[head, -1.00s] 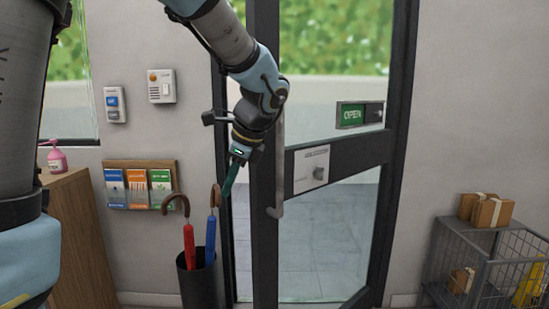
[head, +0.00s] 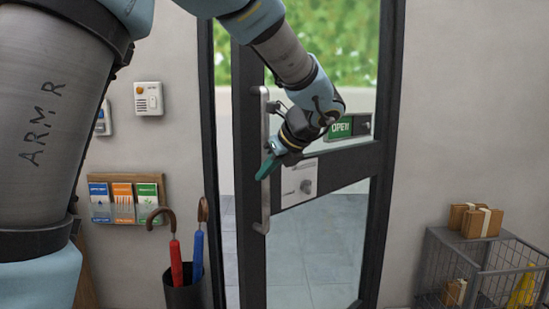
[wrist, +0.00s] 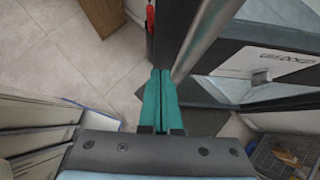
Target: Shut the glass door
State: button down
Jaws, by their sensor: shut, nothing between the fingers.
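The glass door (head: 248,240) has a dark frame, an OPEN sign and a long vertical silver handle (head: 264,130). It stands ajar, with a gap between its left edge and the dark door post (head: 211,150). My gripper (head: 265,172) has teal fingers pressed together, with nothing held. In the head view the fingertips overlap the handle's lower half. In the wrist view the shut fingers (wrist: 160,75) lie just left of the handle bar (wrist: 205,42); I cannot tell whether they touch it. My arm hides part of the door's upper glass.
A dark umbrella stand (head: 184,290) with a red and a blue umbrella stands left of the door. A leaflet rack (head: 125,201) hangs on the wall. A wire cage (head: 480,265) with boxes stands at the right.

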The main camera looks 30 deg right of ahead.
aim_at(245, 179)
jog(key=shift+w+a+f+p, duration=0.15)
jog(key=shift+w+a+p, duration=0.1)
jog(key=shift+w, duration=0.5)
jog(key=shift+w+a+f+p, duration=0.1)
jog(key=shift+w+a+p, duration=0.1)
jog(key=shift+w, duration=0.6)
jog(key=shift+w+a+f+p, duration=0.15)
jog(key=shift+w+a, duration=0.1)
jog(key=shift+w, duration=0.5)
